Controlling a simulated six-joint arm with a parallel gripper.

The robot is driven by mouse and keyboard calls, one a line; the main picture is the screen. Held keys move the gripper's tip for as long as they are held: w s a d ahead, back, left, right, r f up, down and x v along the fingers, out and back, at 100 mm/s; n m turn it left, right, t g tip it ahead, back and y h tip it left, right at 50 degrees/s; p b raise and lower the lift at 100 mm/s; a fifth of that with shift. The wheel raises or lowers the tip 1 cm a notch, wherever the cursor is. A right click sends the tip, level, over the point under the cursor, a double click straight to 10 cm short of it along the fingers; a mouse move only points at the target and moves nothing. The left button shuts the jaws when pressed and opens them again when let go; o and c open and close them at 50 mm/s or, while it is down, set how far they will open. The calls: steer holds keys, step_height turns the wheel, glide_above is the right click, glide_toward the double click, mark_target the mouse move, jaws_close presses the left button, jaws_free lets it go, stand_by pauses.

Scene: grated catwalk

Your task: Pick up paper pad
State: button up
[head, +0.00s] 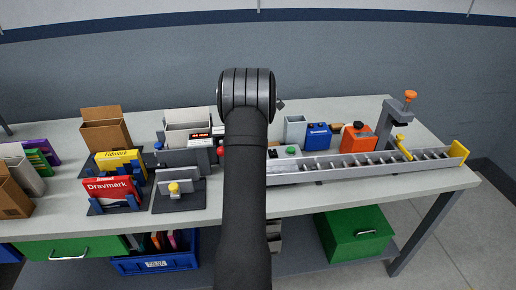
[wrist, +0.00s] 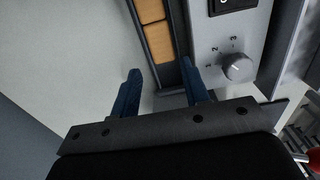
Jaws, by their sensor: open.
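I cannot pick out the paper pad with certainty in either view. My gripper (wrist: 161,82) shows in the wrist view with its two blue fingers apart and nothing between their tips. Beyond them, a dark narrow tray (wrist: 157,67) holds tan blocks (wrist: 158,40); the right finger overlaps the tray's near end in the picture. In the head view my arm covers the bench middle and hides the gripper. A red pack (head: 110,189) marked Dravmark and a yellow pack (head: 118,160) stand in blue-pronged holders at the left.
A grey panel with a knob (wrist: 238,68) is close to the right finger. Cardboard boxes (head: 106,131) stand at the left. Bare bench (head: 65,210) shows at the front left.

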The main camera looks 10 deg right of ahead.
steer(key=f, duration=0.5)
steer(key=shift+s+a+f, duration=0.15)
steer(key=shift+s+f, duration=0.05)
steer(key=shift+f, duration=0.15)
steer(key=c, duration=0.7)
